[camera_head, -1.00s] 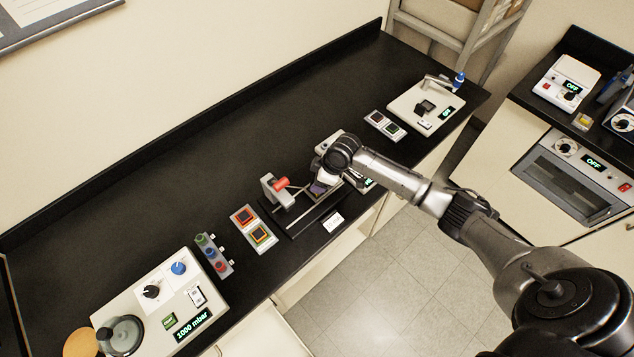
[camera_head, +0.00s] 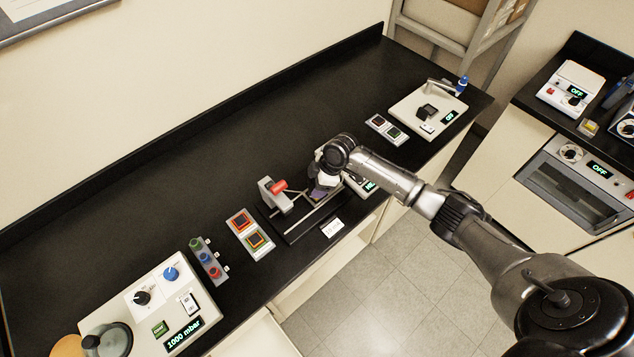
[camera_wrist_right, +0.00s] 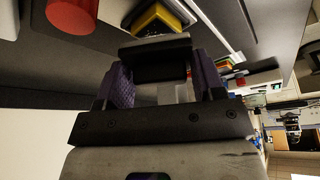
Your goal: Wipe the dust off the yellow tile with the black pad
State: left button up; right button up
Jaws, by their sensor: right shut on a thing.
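My right gripper (camera_head: 323,191) is low over the stage of the lever device on the bench. In the right wrist view its purple fingers (camera_wrist_right: 163,84) are shut on a black pad (camera_wrist_right: 155,50). In the head view the wrist hides most of the stage. My left gripper is not in view.
The device's red handle (camera_head: 279,186) stands close to the left of my gripper. A holder with orange- and yellow-framed squares (camera_head: 250,234) and a rack of coloured knobs (camera_head: 208,260) are further left. The back of the bench (camera_head: 180,170) is clear.

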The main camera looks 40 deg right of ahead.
jog(key=shift+f, duration=0.4)
jog(key=shift+f+b, duration=0.5)
jog(key=shift+f, duration=0.1)
jog(key=shift+w, duration=0.15)
dwell(0.4)
jog(key=shift+w, duration=0.4)
jog(key=shift+s+r, duration=0.1)
jog(key=shift+s, duration=0.05)
dwell(0.3)
